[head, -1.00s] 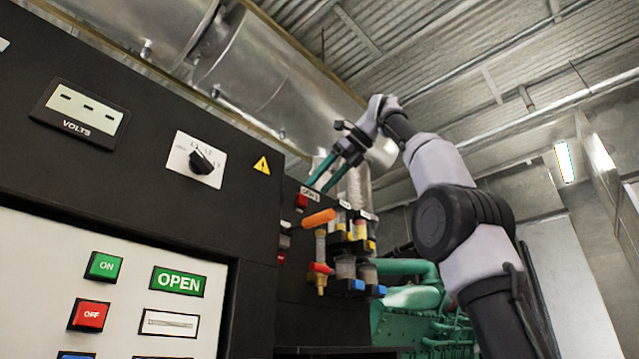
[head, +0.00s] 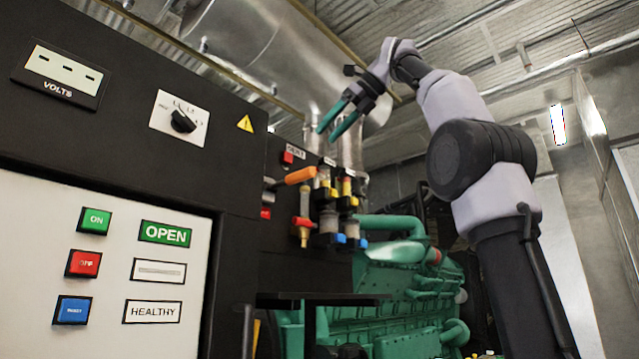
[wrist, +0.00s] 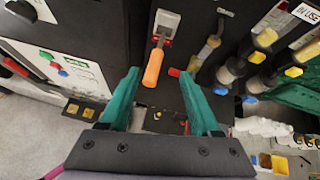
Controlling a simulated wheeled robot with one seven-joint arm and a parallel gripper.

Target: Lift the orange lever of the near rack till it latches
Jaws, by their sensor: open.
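The orange lever (head: 301,175) sticks out from the side of the dark cabinet, at the rack of bowls and valves (head: 335,212). In the wrist view the orange lever (wrist: 153,68) hangs from a grey and red mount (wrist: 164,28) and appears between my fingers. My gripper (head: 328,130) is open and empty, with its green fingers pointing down-left, above and to the right of the lever in the head view. The wrist view also shows my gripper (wrist: 158,75) with its fingers spread. I see no contact with the lever; the depth gap is hard to judge.
A red-handled brass valve (head: 303,223) sits just below the lever. More bowls with yellow and blue parts (wrist: 266,38) stand to the right in the wrist view. The control panel (head: 110,275) is at left, a green engine (head: 400,290) behind. Open air surrounds my gripper.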

